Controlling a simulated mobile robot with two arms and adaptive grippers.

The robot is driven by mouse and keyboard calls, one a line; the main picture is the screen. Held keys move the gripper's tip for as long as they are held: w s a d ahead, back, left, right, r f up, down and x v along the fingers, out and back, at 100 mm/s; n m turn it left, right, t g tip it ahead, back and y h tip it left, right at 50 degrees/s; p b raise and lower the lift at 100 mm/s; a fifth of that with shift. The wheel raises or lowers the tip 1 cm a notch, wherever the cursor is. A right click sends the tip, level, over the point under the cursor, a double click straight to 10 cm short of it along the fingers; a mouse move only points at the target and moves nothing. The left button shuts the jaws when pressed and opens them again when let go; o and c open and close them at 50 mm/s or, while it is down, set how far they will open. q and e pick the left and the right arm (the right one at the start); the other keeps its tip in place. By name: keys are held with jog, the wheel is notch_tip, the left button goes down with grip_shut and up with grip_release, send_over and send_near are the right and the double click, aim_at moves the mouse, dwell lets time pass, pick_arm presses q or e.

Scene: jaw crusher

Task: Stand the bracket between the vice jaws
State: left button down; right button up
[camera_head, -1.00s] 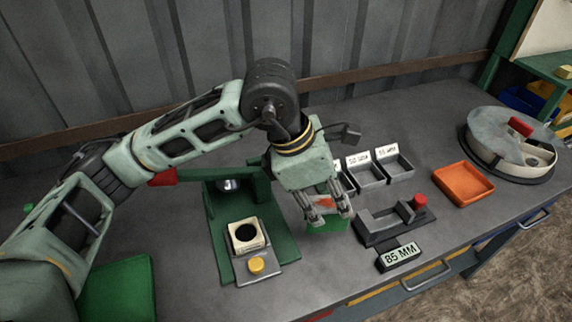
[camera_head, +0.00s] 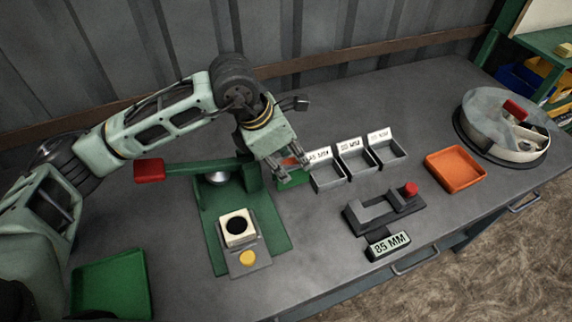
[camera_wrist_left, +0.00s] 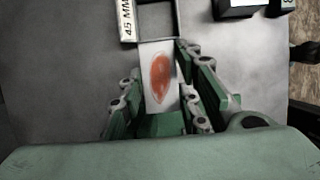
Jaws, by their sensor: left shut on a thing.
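My left gripper (camera_head: 283,167) is shut on a piece that I take for the bracket; it shows green (camera_head: 292,180) below the fingers in the head view. In the left wrist view the bracket (camera_wrist_left: 160,80) has a pale face with an orange-red patch, between the fingers (camera_wrist_left: 165,95). The fingers hide part of it. The dark grey vice (camera_head: 357,221) with a red knob stands on the bench, to the right of and nearer than the gripper. The gap between its jaws looks empty. My right gripper is in neither view.
An 85 MM sign (camera_head: 390,244) stands before the vice. Several labelled grey bins (camera_head: 328,178) are close to the gripper. An orange tray (camera_head: 455,168) and a round drum (camera_head: 503,125) are at the right. A green press (camera_head: 270,225) with a red-ended lever stands left.

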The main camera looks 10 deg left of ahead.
aim_at(283, 164)
pick_arm(q)
jog(key=shift+w+a, duration=0.15)
jog(key=shift+a, duration=0.05)
jog(key=shift+f, duration=0.3)
notch_tip(283, 164, down, 4)
jog(key=shift+r+p, duration=0.2)
jog(key=shift+p, duration=0.5)
jog(key=shift+f, duration=0.15)
jog(key=c, duration=1.3)
grip_release()
